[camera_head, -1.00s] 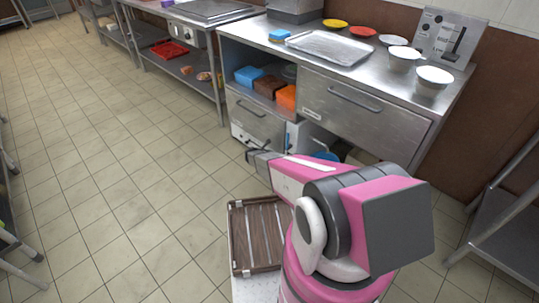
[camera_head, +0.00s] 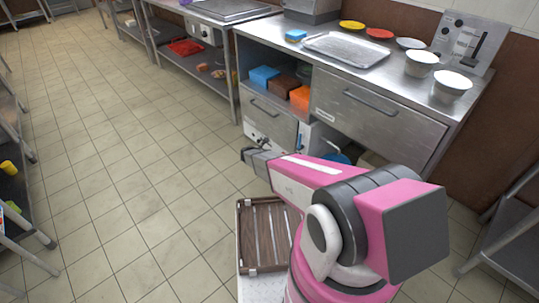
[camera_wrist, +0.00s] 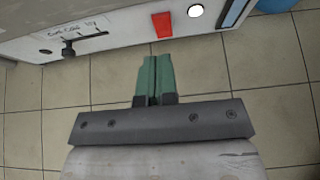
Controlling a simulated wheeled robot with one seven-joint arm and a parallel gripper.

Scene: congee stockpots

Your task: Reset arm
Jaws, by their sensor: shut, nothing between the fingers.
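My gripper (camera_wrist: 154,80) shows in the wrist view with its two green fingers shut together and nothing between them. It hangs over the tiled floor, and a white appliance front with a red patch and a lever (camera_wrist: 70,46) lies beyond it. The fingertips are too small to make out there.
The steel counter (camera_head: 395,72) carries a metal tray (camera_head: 345,48), bowls (camera_head: 452,84) and coloured plates (camera_head: 352,25). Blue, brown and orange boxes (camera_head: 264,76) sit on its shelf. A wooden slatted tray (camera_head: 262,236) is beside my arm. Shelving stands at far left; open floor (camera_head: 130,160) lies between.

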